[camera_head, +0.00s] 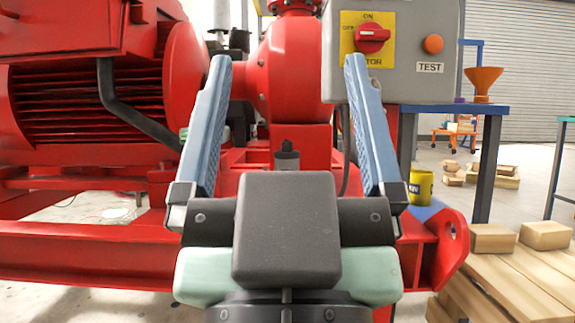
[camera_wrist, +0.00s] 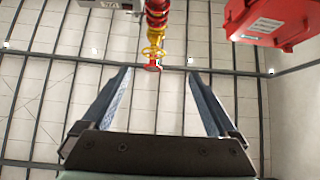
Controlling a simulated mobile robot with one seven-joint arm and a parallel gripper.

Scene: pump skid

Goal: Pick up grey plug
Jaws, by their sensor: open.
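My gripper (camera_head: 287,62) is open, its two blue fingers spread wide and pointing up in the head view, in front of the red pump. It also shows in the wrist view (camera_wrist: 160,73) with nothing between the fingers. A small dark grey piece with a black top (camera_head: 287,158), which may be the grey plug, stands upright in the head view behind my gripper's body. Its lower part is hidden, and I cannot tell how far behind the gripper it is. No plug shows in the wrist view.
The red motor (camera_head: 90,100) is at left and a grey switch box (camera_head: 425,60) at upper right. A yellow can (camera_head: 420,187) and wooden blocks (camera_head: 492,239) are at right. The wrist view shows a red pipe with a yellow valve wheel (camera_wrist: 154,53).

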